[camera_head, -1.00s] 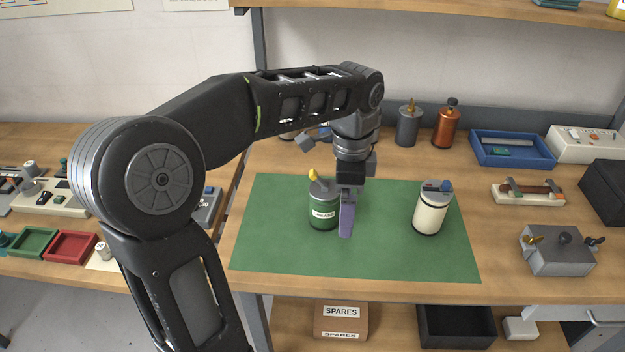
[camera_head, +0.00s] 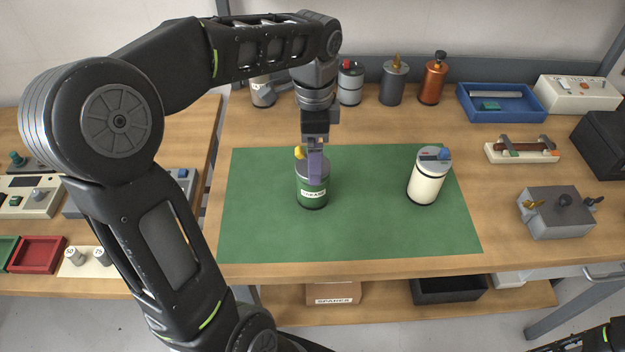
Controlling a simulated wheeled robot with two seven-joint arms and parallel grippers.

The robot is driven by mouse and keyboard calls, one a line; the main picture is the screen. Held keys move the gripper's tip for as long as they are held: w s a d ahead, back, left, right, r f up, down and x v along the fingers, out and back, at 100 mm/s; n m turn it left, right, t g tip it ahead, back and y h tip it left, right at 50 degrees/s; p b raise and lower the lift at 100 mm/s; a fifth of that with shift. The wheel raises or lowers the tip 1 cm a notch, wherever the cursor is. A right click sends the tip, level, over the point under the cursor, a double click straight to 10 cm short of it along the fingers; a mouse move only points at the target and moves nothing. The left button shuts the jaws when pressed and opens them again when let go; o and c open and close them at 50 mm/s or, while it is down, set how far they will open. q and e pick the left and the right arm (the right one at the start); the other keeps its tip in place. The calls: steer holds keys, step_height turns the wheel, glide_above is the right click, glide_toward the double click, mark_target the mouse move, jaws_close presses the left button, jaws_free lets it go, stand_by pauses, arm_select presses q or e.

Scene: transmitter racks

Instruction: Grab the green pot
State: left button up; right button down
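The green pot (camera_head: 312,197) stands upright on the green mat (camera_head: 260,235), left of the mat's middle. It has a grey lid, a yellow part on top and a white label. My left gripper (camera_head: 315,166) points down at the pot, with a purple finger in front of its lid and upper body. Only one finger shows clearly, so I cannot tell whether the gripper is open or shut, or whether it touches the pot.
A cream pot (camera_head: 427,180) stands on the mat to the right. Grey (camera_head: 393,85) and orange (camera_head: 433,80) pots stand behind, near a blue tray (camera_head: 500,102). A grey box with knobs (camera_head: 555,213) sits at right. The mat's front is clear.

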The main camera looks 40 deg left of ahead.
arm_select(q)
steer(key=shift+f, duration=0.35)
steer(key=shift+f, duration=0.1)
step_height(320, 180, down, 5)
steer(key=shift+s+p, duration=0.1)
steer(key=shift+p, duration=0.55)
steer(key=c, duration=2)
